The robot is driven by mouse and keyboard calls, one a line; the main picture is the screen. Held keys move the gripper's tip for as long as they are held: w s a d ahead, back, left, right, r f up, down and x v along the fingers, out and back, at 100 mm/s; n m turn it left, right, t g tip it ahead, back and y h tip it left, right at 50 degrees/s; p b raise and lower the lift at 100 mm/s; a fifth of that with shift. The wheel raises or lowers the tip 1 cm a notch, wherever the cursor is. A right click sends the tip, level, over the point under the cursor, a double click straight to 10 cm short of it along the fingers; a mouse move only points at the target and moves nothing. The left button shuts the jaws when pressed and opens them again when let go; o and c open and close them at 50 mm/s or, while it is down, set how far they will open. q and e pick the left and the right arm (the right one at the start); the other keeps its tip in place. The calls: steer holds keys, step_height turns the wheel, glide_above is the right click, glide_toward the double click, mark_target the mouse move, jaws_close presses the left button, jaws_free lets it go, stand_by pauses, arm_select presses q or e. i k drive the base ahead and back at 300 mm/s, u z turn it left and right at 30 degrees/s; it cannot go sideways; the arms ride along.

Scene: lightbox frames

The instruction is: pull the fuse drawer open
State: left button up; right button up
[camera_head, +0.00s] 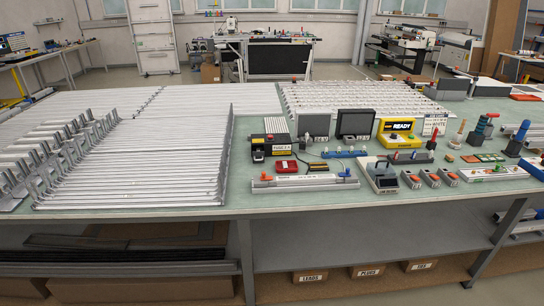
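A small black and yellow unit (270,143) stands on the bench left of centre. A white label (280,149) on its front seems to read "FUSE" and a rating; the print is tiny. The fuse drawer is too small to pick out, and I cannot tell how far in or out it sits. A small red box (286,166) lies just in front of the unit. Neither of my grippers shows in this view.
Metal profiles (150,160) fill the bench's left side. Grey panels (315,126) and a yellow "READY" device (397,132) stand right of the unit. A white rail (305,182) lies in front. The bench's front strip (330,198) is mostly bare.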

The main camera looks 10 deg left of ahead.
mark_target(258, 156)
steer(key=z, duration=0.6)
steer(key=i, duration=1.25)
steer(key=u, duration=0.35)
